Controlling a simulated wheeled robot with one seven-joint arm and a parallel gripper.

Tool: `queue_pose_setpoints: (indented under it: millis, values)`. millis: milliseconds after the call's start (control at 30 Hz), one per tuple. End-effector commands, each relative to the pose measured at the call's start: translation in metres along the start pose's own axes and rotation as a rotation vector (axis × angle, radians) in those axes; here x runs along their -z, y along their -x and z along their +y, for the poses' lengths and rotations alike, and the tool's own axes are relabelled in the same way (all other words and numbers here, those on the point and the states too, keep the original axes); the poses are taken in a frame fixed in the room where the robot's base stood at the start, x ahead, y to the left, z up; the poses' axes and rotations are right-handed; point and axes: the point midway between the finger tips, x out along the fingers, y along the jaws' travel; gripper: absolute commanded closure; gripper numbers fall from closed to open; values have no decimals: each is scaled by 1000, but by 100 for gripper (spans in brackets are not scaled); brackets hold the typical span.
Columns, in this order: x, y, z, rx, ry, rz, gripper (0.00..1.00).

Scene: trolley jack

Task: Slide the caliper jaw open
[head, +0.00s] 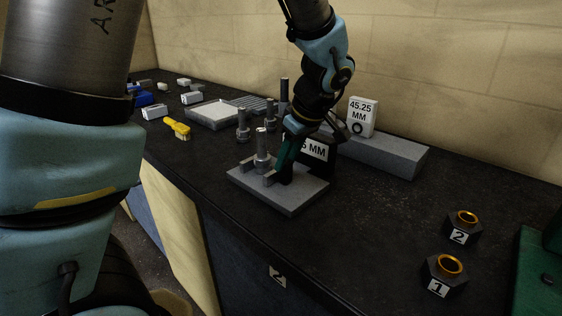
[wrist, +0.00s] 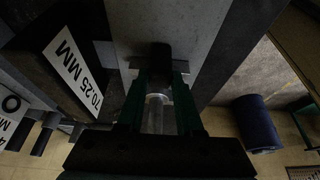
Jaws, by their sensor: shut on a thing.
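The caliper is a grey plate (head: 290,207) on the dark bench, with small upright grey jaws (head: 268,179) and a stepped metal pin (head: 262,150) standing by them. My gripper (head: 284,177), with green fingers, reaches down onto the plate at the right of these jaws. In the wrist view its fingers (wrist: 160,82) are shut on a dark block, the jaw's handle (wrist: 160,55), over the plate (wrist: 190,25). A black display (head: 316,150) stands just behind; the wrist view shows it reading 70.25 MM (wrist: 74,66). My arm hides part of it in the head view.
A white 45.25 MM sign (head: 362,116) stands by a long grey block (head: 385,155) at the back. More metal pins (head: 243,125) stand behind the plate. A grey tray (head: 213,115) and yellow tool (head: 177,129) lie left. Black nuts marked 1 (head: 445,273) and 2 (head: 463,227) sit right.

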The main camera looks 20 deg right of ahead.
Motion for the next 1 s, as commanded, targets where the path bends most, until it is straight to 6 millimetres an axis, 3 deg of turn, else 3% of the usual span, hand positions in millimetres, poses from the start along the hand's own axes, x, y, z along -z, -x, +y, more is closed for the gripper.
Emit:
queue_pose_setpoints:
  millis: [200, 233, 500, 800, 1000]
  values:
    - [-4, 2, 1, -2, -3, -6, 100]
    - [-4, 2, 1, -2, -3, -6, 63]
    - [-3, 1, 0, -1, -3, -5, 35]
    - [-3, 4, 1, -3, -2, -4, 35]
    - [-3, 31, 1, -6, -2, -4, 35]
